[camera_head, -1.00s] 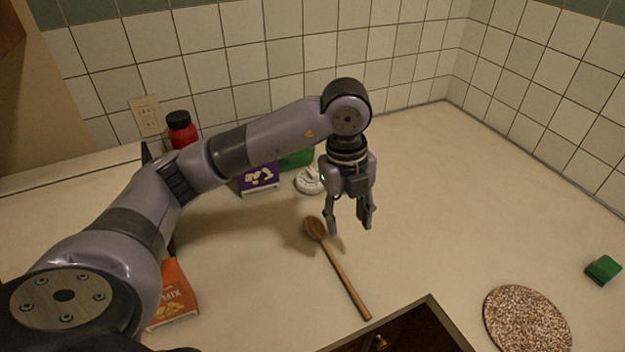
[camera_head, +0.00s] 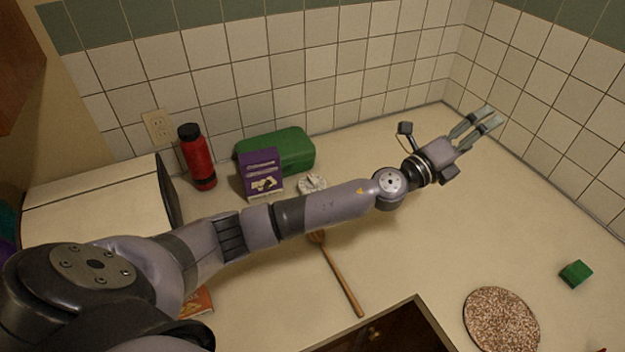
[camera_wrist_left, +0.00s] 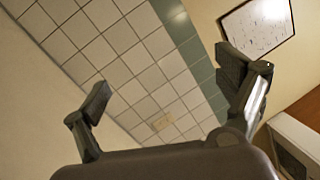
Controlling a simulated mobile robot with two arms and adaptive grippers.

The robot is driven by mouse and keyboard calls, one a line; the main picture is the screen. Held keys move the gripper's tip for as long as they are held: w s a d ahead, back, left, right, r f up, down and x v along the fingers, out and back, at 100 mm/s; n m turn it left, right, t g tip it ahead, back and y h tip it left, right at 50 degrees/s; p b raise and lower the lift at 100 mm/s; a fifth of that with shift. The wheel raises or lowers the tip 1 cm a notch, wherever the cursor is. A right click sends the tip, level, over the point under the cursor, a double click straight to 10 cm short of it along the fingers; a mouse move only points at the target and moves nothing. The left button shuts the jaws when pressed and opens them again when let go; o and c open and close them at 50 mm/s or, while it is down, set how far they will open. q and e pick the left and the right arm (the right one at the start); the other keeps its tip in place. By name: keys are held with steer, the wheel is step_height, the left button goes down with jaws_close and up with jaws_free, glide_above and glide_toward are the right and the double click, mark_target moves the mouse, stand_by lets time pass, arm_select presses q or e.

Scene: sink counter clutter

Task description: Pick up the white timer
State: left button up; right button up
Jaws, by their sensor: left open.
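The white timer (camera_head: 312,184) lies on the counter in the head view, in front of the green box and just behind my left forearm, which covers its near edge. My left gripper (camera_head: 489,118) is open and empty, stretched out to the right near the back right corner of the tiled walls, well away from the timer. In the left wrist view the open fingers (camera_wrist_left: 168,98) have only wall and counter behind them; the timer does not show there. My right gripper is not in view.
A purple box (camera_head: 262,174), a green box (camera_head: 290,150) and a red bottle (camera_head: 197,158) stand near the timer. A wooden spoon (camera_head: 338,275) lies in front. A speckled round mat (camera_head: 502,321) and green sponge (camera_head: 576,273) lie right. The counter's right middle is clear.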

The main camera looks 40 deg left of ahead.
arm_select(q)
steer(key=w+a+f+n+t+y+p, duration=0.1)
steer(key=w+a+f+n+y+p, duration=0.1)
steer(key=a+f+n+y, duration=0.4)
steer(key=m+g+y+p, duration=0.2)
steer(key=g+y+p, duration=0.2)
steer(key=g+y, duration=1.05)
glide_toward(315, 182)
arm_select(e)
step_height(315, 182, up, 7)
arm_select(q)
steer(key=shift+t+y, duration=0.55)
steer(key=a+f+b, duration=0.1)
steer(key=w+a+f+b, duration=0.1)
steer(key=a+f+b, duration=0.2)
steer(key=a+b, duration=0.1)
steer(key=shift+w+f, duration=0.15)
steer(key=shift+w, duration=0.25)
steer(key=shift+w+a, duration=0.2)
steer(key=shift+a, duration=0.05)
steer(key=b+x, duration=0.4)
steer(key=b, duration=0.1)
steer(key=shift+w+a+b, duration=0.2)
steer(key=shift+w+b, duration=0.1)
steer(key=shift+w, duration=0.05)
steer(key=shift+w+a, duration=0.15)
steer(key=shift+a, duration=0.05)
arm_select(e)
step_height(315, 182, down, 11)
